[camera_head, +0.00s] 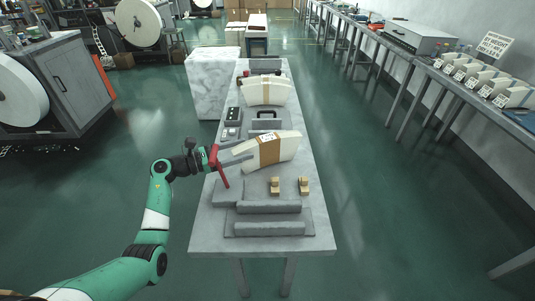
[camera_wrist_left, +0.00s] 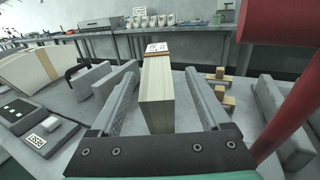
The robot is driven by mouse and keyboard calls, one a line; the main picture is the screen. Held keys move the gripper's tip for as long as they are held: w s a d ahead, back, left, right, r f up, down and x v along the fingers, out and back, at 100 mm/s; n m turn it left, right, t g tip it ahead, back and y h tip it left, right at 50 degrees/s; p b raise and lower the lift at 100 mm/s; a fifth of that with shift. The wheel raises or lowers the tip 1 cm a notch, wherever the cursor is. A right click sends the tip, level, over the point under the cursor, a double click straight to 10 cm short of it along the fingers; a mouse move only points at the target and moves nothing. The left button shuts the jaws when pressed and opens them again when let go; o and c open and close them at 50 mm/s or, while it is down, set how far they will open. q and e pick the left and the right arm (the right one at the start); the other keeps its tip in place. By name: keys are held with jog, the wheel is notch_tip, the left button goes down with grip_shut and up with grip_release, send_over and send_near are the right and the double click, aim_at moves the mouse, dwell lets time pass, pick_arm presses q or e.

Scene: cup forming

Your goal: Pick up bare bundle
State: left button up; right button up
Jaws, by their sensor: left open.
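A cream bundle (camera_head: 284,150) of stacked sheets with a brown band and a white label stands at the middle of the grey table (camera_head: 210,226). In the left wrist view the bundle (camera_wrist_left: 158,100) points away from me, its near end between my fingers. My left gripper (camera_head: 244,156) comes in from the left at the bundle's left end. In the left wrist view the gripper (camera_wrist_left: 160,80) is open, one finger on each side of the bundle, with gaps visible. A second banded cream bundle (camera_head: 277,93) stands farther back. My right gripper is not in view.
Two small wooden blocks (camera_head: 304,186) sit right of the gripper. Grey raised bars (camera_head: 268,208) lie at the table's front. A dark control box (camera_head: 233,114) and a black handle (camera_head: 266,112) lie behind the near bundle. A marble block (camera_head: 211,85) stands at the back left.

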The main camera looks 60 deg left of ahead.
aim_at(255, 142)
pick_arm(q)
jog(key=w+b, duration=0.2)
jog(key=w, duration=0.2)
jog(key=shift+w+r, duration=0.1)
jog(key=shift+w, duration=0.15)
jog(key=shift+w+d+r, duration=0.1)
jog(key=shift+w+r, duration=0.05)
jog(key=shift+w, duration=0.2)
grip_shut()
dwell(0.8)
